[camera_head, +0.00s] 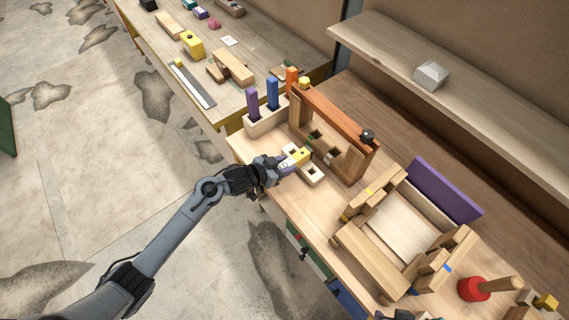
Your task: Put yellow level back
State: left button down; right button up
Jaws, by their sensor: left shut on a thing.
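The yellow level (299,157) is a small yellow bar in the middle of the view. My left gripper (281,166) is shut on its near end. The level lies over a pale wooden holder with square openings (316,178). I cannot tell whether it touches the holder or hangs just above it. The gripper hides the level's near end. My right gripper is not clearly seen.
A block with purple (252,104) and blue (272,92) upright pieces stands left of the holder. A wooden frame with an orange top bar (335,112) rises behind it. A clamped wooden box (405,225) and a red-based mallet (474,288) are to the right.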

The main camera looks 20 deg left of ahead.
pick_arm(q)
jog(key=c, duration=0.6)
grip_release()
jog(key=shift+c, duration=0.2)
